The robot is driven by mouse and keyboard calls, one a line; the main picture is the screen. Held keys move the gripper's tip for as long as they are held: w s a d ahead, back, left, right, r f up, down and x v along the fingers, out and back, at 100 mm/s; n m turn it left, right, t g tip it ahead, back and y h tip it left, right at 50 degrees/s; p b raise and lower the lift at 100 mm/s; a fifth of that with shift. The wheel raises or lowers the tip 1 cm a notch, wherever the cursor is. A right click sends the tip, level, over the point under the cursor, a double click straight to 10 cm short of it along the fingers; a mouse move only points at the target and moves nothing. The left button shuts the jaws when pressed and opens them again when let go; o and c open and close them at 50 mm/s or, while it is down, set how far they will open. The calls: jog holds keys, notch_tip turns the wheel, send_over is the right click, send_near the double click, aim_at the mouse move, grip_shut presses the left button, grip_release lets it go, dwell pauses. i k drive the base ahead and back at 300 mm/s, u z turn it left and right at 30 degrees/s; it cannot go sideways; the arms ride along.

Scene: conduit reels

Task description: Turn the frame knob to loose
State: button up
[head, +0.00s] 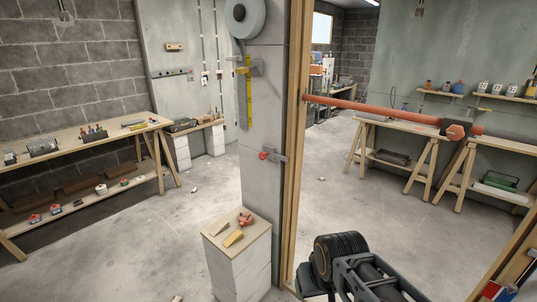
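A small red knob (263,155) sits on a grey metal bracket (276,157) that reaches across to the wooden door frame (294,130). A second, larger red-orange knob (456,131) sits on a dark clamp block on a long orange bar (375,106), which starts at the frame and runs right across the opening. I see no label saying which is the frame knob, and cannot read whether either is tight or loose. Part of my arm shows at the bottom right, well below both knobs; my gripper's fingertips cannot be made out.
A block-built pedestal with a wooden top (259,234) holds small tools below the bracket. A workbench (110,132) stands left. Trestle tables (400,131) stand beyond the bar. A yellow-marked tool (248,92) hangs on the pillar. The concrete floor is mostly clear.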

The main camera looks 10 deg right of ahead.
aim_at(262, 156)
jog(key=z, duration=0.05)
jog(key=k, duration=0.5)
jog(key=z, duration=0.4)
jog(key=i, duration=1)
jog(key=u, duration=0.55)
jog(key=i, duration=0.7)
jog(key=u, duration=1.1)
jog(key=i, duration=0.3)
jog(key=u, duration=0.25)
